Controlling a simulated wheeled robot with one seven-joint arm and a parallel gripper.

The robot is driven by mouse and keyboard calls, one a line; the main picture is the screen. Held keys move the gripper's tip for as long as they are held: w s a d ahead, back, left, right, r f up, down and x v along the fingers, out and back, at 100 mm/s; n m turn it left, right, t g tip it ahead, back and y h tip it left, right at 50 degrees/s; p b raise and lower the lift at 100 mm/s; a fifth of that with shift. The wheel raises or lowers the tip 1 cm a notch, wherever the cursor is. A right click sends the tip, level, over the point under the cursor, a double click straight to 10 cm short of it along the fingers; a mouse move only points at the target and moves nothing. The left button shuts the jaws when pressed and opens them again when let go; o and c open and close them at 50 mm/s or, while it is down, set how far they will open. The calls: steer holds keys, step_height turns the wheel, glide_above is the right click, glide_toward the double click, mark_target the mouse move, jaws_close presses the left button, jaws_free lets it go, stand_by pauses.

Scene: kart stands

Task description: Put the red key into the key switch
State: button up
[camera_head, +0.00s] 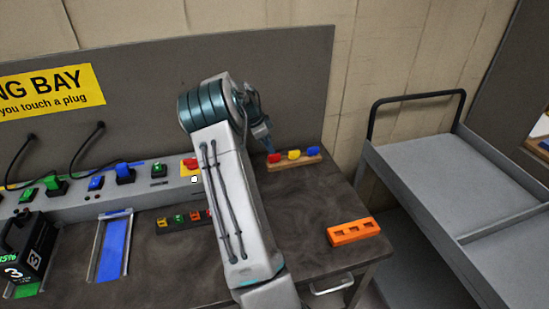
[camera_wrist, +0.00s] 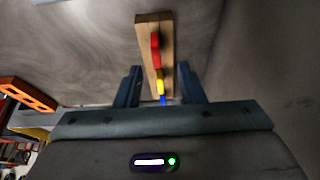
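The red key (camera_head: 274,157) stands in a wooden rack (camera_head: 300,163) at the back right of the bench, left of a yellow key (camera_head: 294,154) and a blue key (camera_head: 313,151). My gripper (camera_head: 268,146) is close to the rack's left end, partly hidden by my arm. In the wrist view my gripper (camera_wrist: 159,67) is open, its fingers on either side of the rack (camera_wrist: 146,19) with nothing held. The red key (camera_wrist: 155,48) shows beyond the yellow key (camera_wrist: 160,86) there. A yellow plate with a red part (camera_head: 190,161), possibly the key switch, is partly hidden by my arm.
An orange block with slots (camera_head: 353,231) lies at the bench's front right. A dark strip of small coloured pieces (camera_head: 180,221) lies left of my arm. A black battery unit (camera_head: 27,245) stands far left. A grey cart (camera_head: 440,165) stands to the right.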

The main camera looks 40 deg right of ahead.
mark_target(273, 155)
steer(key=shift+a+p+x, duration=0.15)
steer(key=shift+p+x, duration=0.35)
steer(key=shift+x, duration=0.85)
steer(key=shift+a+p+x, duration=0.15)
steer(key=shift+p+x, duration=0.3)
steer(key=shift+x, duration=0.9)
steer(key=shift+s+f, duration=0.1)
jaws_close()
